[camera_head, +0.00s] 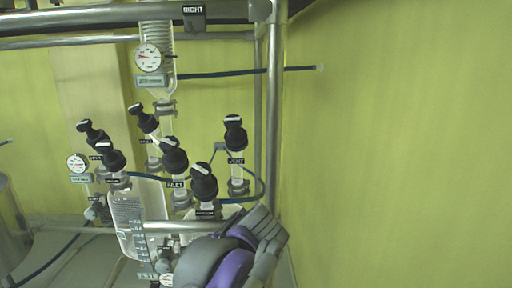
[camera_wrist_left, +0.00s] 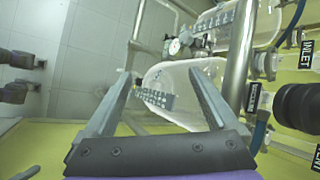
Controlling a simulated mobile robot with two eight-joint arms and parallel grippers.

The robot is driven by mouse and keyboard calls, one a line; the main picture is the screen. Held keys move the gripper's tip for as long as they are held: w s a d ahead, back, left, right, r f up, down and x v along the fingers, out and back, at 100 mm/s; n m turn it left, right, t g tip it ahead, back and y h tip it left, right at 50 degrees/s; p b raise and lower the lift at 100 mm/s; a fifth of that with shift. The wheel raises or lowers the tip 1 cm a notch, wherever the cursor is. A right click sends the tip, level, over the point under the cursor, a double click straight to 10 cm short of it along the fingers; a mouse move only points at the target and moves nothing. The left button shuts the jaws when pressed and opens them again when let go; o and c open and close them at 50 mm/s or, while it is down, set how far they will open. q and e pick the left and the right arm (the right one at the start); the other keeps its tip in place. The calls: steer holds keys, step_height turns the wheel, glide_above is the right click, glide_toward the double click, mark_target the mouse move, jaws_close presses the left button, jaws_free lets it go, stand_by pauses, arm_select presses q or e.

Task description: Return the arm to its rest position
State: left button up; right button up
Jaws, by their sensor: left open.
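My left gripper (camera_wrist_left: 162,82) shows in the left wrist view with its two grey fingers spread apart and nothing between them. Behind the fingers, apart or touching I cannot tell, is a clear glass vessel (camera_wrist_left: 178,100) with a printed scale. My right gripper is in neither view.
Several black-knobbed valves (camera_head: 173,156) crowd the glassware. A steel post (camera_head: 274,120) and a top rail (camera_head: 90,14) frame it. A black knob (camera_wrist_left: 298,106) is close at the right of the wrist view. The space before the yellow wall (camera_head: 400,140) looks clear.

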arm_select(q)
steer(key=s+a+f+n+t+h, duration=0.1)
steer(key=s+a+f+n+h, duration=0.2)
steer(key=s+f+n, duration=0.3)
steer(key=s+a+f+n+t+h, duration=0.1)
steer(key=s+a+f+n+h, duration=0.2)
steer(key=f, duration=1.2)
steer(key=s+n, duration=0.3)
steer(key=s, duration=0.1)
steer(key=shift+s+a+f+h, duration=0.15)
steer(key=shift+s+h, duration=0.25)
